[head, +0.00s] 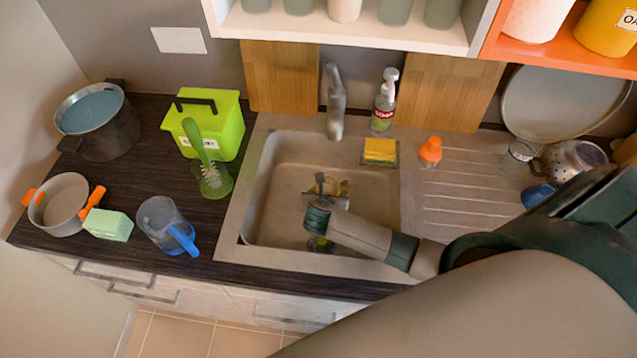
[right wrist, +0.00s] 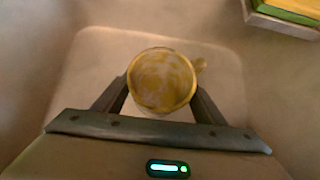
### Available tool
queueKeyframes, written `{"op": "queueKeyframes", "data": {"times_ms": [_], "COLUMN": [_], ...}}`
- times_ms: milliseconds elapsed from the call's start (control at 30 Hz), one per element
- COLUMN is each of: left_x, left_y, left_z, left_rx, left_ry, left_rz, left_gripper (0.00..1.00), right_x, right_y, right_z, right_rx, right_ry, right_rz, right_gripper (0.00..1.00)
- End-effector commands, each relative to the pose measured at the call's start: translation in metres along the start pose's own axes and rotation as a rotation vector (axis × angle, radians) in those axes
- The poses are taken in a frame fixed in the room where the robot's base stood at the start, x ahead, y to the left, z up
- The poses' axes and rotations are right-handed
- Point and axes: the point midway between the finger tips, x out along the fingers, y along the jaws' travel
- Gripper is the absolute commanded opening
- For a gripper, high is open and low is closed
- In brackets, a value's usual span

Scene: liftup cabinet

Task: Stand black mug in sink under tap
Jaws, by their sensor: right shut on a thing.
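The sink (head: 275,205) has a beige basin, with a grey tap (head: 336,100) at its back edge. My right gripper (head: 328,190) reaches down into the basin, in front of the tap. It is shut on a mug (head: 343,186), seen as a small yellow-brown shape in the head view. In the right wrist view the mug (right wrist: 162,80) sits between both fingers, opening towards the camera, with a yellowish stained inside and its handle to the right. No black shows on it; its outer wall is mostly hidden. I cannot tell whether its base touches the basin floor. My left gripper is not in view.
A yellow sponge (head: 379,150) sits in a holder at the basin's back right, near a soap bottle (head: 384,101). An orange-capped bottle (head: 430,152) stands on the drainer. A green brush (head: 209,170) and clear jug (head: 168,225) stand left of the sink. The basin's left part is free.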

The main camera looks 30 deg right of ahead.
Motion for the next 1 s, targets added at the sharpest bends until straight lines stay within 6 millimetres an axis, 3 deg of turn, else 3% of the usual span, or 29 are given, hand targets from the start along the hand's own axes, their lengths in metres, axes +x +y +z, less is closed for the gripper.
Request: {"op": "queueKeyframes", "data": {"times_ms": [267,1000], "left_x": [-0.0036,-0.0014], "left_y": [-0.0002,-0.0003], "left_z": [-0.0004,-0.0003], "left_rx": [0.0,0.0], "left_ry": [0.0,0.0], "left_rz": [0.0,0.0], "left_gripper": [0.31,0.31], "right_x": [0.0067,0.0102], "right_y": [-0.011,-0.0113], "right_z": [0.0055,0.0026], "right_rx": [0.0,0.001], "right_ry": [-0.001,-0.001], "right_rz": [0.0,0.0], "right_gripper": [0.29,0.28]}}
